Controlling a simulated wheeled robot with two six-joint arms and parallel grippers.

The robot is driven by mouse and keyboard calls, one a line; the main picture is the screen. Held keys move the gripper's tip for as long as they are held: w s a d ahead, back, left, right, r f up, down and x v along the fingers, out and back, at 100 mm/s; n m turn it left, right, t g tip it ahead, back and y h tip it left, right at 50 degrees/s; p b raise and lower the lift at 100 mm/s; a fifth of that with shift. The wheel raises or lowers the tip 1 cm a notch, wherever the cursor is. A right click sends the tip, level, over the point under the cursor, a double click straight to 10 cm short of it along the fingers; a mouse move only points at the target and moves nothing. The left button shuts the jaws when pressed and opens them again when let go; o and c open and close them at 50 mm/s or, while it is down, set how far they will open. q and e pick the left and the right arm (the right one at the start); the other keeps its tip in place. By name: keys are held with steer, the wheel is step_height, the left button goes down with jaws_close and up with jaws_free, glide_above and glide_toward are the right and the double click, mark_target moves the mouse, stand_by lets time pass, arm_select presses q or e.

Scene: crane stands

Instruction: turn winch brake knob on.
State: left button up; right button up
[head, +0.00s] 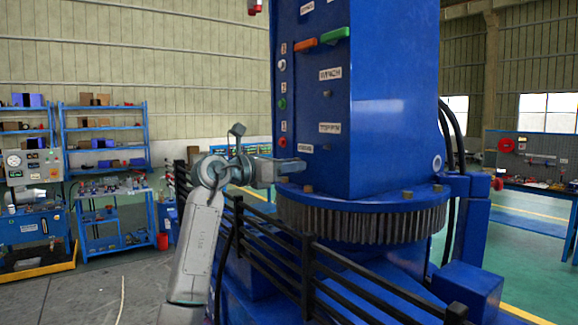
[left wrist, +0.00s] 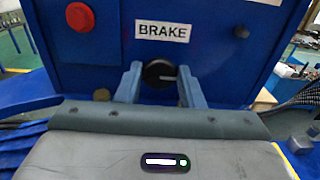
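The black round winch brake knob (left wrist: 159,74) sits on the blue crane panel just below the white BRAKE label (left wrist: 162,32), in the left wrist view. A white mark on its face points to the right. My left gripper (left wrist: 160,87) has one finger on each side of the knob, with the tips close to the panel. The fingers look apart, with little room at the knob's sides; I cannot see contact. In the head view my left gripper (head: 290,168) reaches the lower part of the blue crane column (head: 385,110), and the knob is hidden there. My right gripper is out of view.
A red button (left wrist: 79,17) is left of the label, and a small dark bolt (left wrist: 242,31) is to the right. Below the column is a toothed ring (head: 360,222). Black railings (head: 340,265) run in front. Blue shelves (head: 104,140) stand at the left.

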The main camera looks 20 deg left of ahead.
arm_select(q)
steer(key=shift+s+d+f+m+b, duration=0.1)
steer(key=shift+m+b, duration=1.05)
steer(key=shift+m, duration=1.8)
steer(key=shift+w+f+m+b, duration=0.15)
steer(key=shift+m+b, duration=1.05)
steer(key=shift+m, duration=1.8)
steer(key=shift+s+d+f+m+b, duration=0.15)
steer(key=shift+m+b, duration=1)
steer(key=shift+m, duration=1.8)
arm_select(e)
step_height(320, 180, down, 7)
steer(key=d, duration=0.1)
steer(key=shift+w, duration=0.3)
arm_select(q)
steer(key=shift+a, duration=0.1)
steer(key=o, duration=0.9)
steer(key=shift+s+r, duration=0.1)
steer(key=shift+r, duration=0.05)
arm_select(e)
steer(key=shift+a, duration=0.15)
